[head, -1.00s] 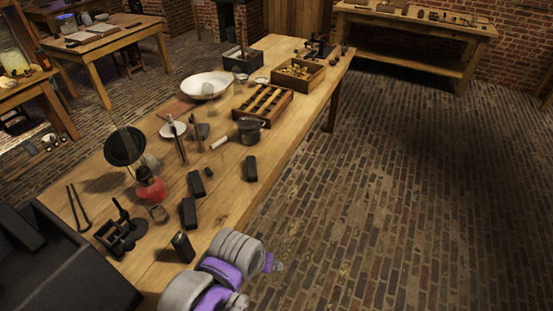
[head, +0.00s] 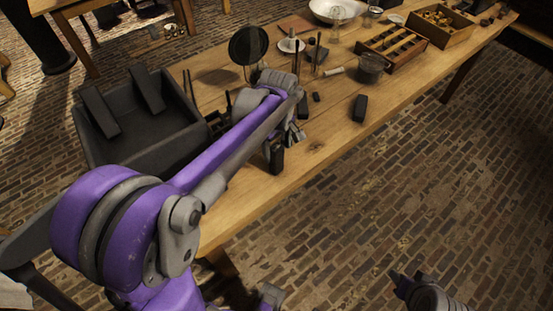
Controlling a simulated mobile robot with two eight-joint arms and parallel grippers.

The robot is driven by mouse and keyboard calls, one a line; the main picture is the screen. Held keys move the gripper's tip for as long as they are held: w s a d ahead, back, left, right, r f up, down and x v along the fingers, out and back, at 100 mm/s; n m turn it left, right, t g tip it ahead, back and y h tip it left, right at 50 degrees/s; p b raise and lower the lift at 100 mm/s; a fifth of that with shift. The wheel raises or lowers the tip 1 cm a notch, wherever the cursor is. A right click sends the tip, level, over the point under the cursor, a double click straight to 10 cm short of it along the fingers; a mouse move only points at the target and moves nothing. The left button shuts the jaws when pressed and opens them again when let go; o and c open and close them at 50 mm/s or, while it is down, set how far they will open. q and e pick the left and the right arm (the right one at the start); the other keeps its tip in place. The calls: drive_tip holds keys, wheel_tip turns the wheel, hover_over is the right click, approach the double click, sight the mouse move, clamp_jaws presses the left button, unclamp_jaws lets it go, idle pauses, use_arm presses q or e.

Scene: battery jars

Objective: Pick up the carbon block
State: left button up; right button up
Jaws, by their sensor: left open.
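Several dark carbon blocks lie on the wooden table. One (head: 360,108) lies alone near the right edge, and another (head: 303,105) lies just beyond my left gripper. A dark upright piece (head: 276,158) stands near the front edge, just below my left gripper; I cannot tell whether it is a carbon block. My left gripper (head: 297,136) is open and above the table beside this piece, with its arm hiding part of the table. Part of my right arm's end (head: 425,290) shows at the lower right, away from the table; its jaws are unclear.
A dark bin (head: 160,140) with dark slabs in it stands left of my left arm. A round black disc (head: 248,45), a dark pot (head: 372,66), a slotted wooden rack (head: 392,48) and a white bowl (head: 335,10) stand farther back. The brick floor to the right is clear.

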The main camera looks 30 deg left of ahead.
use_arm(q)
wheel_tip(320, 180, down, 6)
drive_tip(key=shift+s+a+r, duration=0.1)
drive_tip(key=shift+a+r, duration=0.05)
drive_tip(key=shift+r, duration=0.05)
clamp_jaws()
idle(0.5)
